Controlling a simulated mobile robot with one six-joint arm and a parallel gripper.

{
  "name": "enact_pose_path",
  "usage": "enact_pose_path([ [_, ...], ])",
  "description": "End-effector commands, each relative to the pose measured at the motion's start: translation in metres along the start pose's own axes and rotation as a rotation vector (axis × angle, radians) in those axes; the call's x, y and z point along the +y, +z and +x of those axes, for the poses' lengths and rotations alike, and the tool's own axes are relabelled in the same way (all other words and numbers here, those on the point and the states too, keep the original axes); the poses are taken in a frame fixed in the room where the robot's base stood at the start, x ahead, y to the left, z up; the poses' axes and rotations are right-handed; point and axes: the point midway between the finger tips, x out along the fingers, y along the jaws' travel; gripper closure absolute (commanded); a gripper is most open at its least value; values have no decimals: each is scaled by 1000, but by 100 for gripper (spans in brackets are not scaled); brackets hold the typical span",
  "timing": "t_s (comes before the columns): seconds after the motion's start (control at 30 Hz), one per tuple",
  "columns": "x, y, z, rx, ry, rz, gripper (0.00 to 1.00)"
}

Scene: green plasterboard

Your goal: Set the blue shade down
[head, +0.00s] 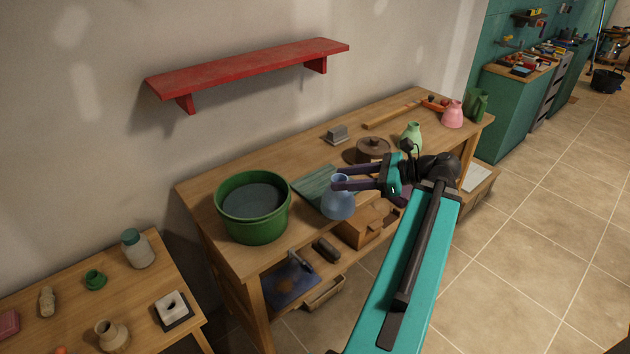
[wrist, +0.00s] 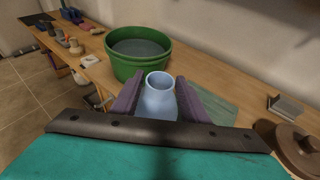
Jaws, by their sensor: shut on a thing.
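The blue shade (head: 338,199) is a pale blue, vase-like piece with a narrow neck and wider body. My gripper (head: 337,184) is shut on it, with the purple fingers on either side of its neck. In the wrist view the blue shade (wrist: 159,98) sits upright between the two fingers (wrist: 160,97), its round open top facing the camera. In the head view it appears at the front edge of the wooden bench (head: 294,170). I cannot tell whether its base touches anything.
A green tub (head: 254,226) stands left of the shade, and a greenish board (head: 312,190) lies behind it. A brown lidded pot (head: 373,149), a pale green vase (head: 411,135) and a pink vase (head: 453,115) stand farther right. A red shelf (head: 250,66) hangs above.

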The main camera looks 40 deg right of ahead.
Motion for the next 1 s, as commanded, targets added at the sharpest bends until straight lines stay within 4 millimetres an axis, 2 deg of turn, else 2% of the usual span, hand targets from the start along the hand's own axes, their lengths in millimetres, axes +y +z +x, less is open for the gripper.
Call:
enact_pose_path([
  [0.57,0,2,5,-1,9,-3,89],
  [0.77,-15,4,11,-1,11,-3,89],
  [1.0,-44,6,23,-1,11,-4,89],
])
